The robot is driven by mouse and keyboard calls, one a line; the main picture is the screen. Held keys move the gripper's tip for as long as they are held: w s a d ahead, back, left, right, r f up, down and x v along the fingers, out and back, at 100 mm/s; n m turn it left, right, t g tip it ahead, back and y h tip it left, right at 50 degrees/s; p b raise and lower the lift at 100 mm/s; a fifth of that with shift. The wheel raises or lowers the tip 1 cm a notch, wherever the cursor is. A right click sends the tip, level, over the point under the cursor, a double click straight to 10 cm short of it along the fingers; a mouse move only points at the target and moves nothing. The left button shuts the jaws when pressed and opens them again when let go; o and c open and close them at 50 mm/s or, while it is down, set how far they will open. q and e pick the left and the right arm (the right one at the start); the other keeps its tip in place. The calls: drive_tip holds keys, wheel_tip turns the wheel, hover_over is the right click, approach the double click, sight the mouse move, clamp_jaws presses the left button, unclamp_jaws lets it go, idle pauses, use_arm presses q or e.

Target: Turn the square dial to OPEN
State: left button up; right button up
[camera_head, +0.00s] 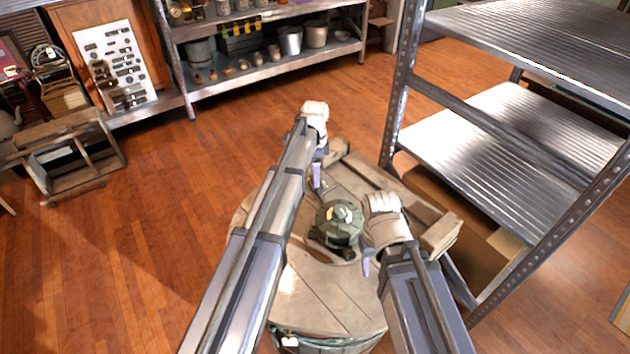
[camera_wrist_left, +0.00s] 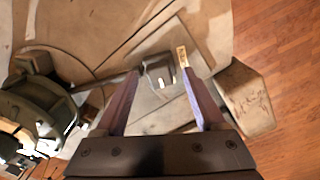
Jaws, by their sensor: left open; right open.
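A small grey square block that looks like the dial (camera_wrist_left: 158,72) sits on a flat panel in the left wrist view. A small yellow tag (camera_wrist_left: 183,57) with unreadable marks is just right of it. My left gripper (camera_wrist_left: 160,84) is open, its two fingers on either side of the block; I cannot tell whether they touch it. In the head view my left gripper (camera_head: 317,175) is over the far part of the round wooden top (camera_head: 325,298), and the dial is not clearly seen there. My right gripper (camera_head: 366,266) is open, low beside the green round device.
A dark green round device (camera_head: 338,221) stands on the wooden top between my arms; it also shows in the left wrist view (camera_wrist_left: 40,108). A metal shelf rack (camera_head: 500,140) stands close on the right. Open wooden floor (camera_head: 130,230) lies to the left.

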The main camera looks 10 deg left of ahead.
use_arm(q)
drive_tip(key=shift+f, duration=0.25)
clamp_jaws()
idle(0.5)
